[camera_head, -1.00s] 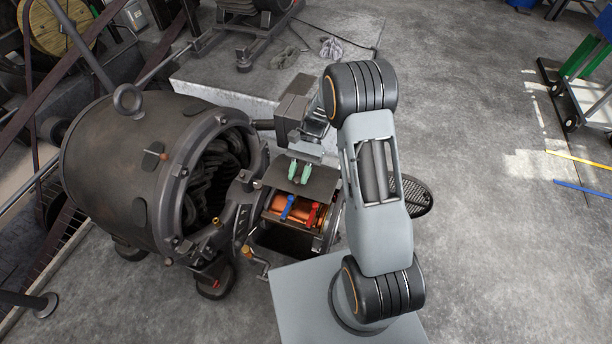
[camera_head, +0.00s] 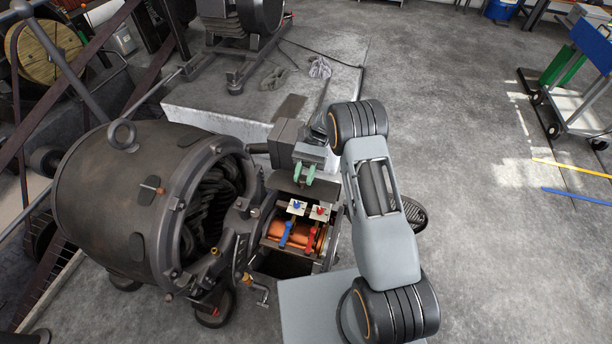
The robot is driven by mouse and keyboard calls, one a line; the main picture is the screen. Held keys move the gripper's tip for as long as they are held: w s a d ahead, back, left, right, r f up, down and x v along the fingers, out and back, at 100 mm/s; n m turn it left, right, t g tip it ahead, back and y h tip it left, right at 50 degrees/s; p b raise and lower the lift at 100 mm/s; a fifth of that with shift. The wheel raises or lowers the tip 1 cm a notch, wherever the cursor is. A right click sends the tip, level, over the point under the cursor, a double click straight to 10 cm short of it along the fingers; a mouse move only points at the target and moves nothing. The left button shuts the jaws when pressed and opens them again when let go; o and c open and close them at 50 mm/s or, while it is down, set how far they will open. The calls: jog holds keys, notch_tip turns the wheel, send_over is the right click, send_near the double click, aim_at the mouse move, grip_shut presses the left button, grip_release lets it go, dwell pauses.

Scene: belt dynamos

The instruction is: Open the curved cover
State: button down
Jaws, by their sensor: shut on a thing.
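The curved cover (camera_head: 284,184) is a dark plate above the opening at the dynamo's end. It stands partly raised, and the opening below it is exposed. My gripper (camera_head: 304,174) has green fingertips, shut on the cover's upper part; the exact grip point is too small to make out. In the opening I see a copper-coloured drum (camera_head: 299,238), a blue lever (camera_head: 286,232) and a red lever (camera_head: 312,236). Above them are two pale plates with a blue knob (camera_head: 296,205) and a red knob (camera_head: 320,211).
The big round dynamo housing (camera_head: 105,200) stands left of the opening, with coiled windings (camera_head: 215,195) inside. A tap-like handle (camera_head: 258,290) sticks out below. A raised slab (camera_head: 215,115) lies behind.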

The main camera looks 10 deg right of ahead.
jog(key=c, duration=0.9)
grip_release()
jog(key=shift+r, duration=0.1)
jog(key=shift+r+p, duration=0.35)
notch_tip(320, 180, up, 2)
jog(key=shift+r+p, duration=0.2)
jog(key=shift+p, duration=0.95)
jog(key=s+d+r, duration=0.1)
jog(key=s+r, duration=0.2)
jog(key=s, duration=0.1)
jog(key=s+r, duration=0.3)
jog(key=s, duration=0.2)
jog(key=s+d+r+p, duration=0.1)
jog(key=s+r, duration=0.2)
jog(key=s, duration=0.2)
jog(key=shift+d+r, duration=0.35)
jog(key=shift+w, duration=0.1)
